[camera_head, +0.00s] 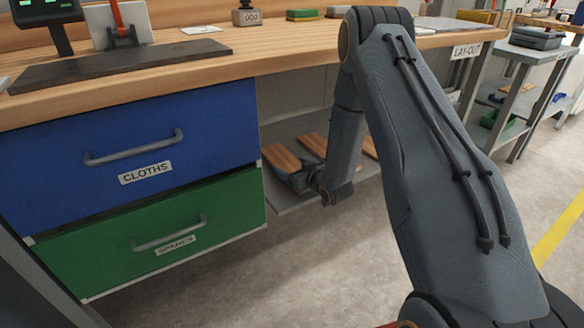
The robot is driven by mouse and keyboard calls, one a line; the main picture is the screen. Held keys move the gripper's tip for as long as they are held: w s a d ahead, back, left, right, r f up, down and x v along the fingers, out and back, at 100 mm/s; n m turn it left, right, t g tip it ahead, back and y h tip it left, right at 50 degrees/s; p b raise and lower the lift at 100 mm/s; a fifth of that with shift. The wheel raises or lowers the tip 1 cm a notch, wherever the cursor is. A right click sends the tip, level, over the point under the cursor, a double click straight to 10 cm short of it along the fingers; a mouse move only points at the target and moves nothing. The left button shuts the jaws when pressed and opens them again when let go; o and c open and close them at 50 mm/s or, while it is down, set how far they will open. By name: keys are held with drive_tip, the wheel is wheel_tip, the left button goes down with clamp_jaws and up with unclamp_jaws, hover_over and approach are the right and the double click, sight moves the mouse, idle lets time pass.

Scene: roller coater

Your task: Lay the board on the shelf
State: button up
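The grey shelf (278,198) is low under the workbench, right of the drawers. Several flat brown wooden boards show at the shelf: one at the left (281,158), one in the middle (314,144), and a part of one right of my wrist (370,147). My gripper (298,183) is at the shelf, low and in front of the left and middle boards. My wrist and arm hide part of the shelf and boards. The fingers are small and dark, so I cannot tell whether they are open or hold a board.
A blue drawer labelled CLOTHS (130,135) and a green drawer (165,235) stand left of the shelf. The wooden benchtop (270,62) overhangs it, with a dark plate (120,66) on top. A grey side table (545,60) stands at the right. The floor in front is clear.

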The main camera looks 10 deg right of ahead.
drive_tip(key=shift+o, duration=1.4)
drive_tip(key=shift+r, duration=0.15)
drive_tip(key=p+v, duration=0.2)
drive_tip(key=v, duration=1)
drive_tip(key=shift+p, duration=0.35)
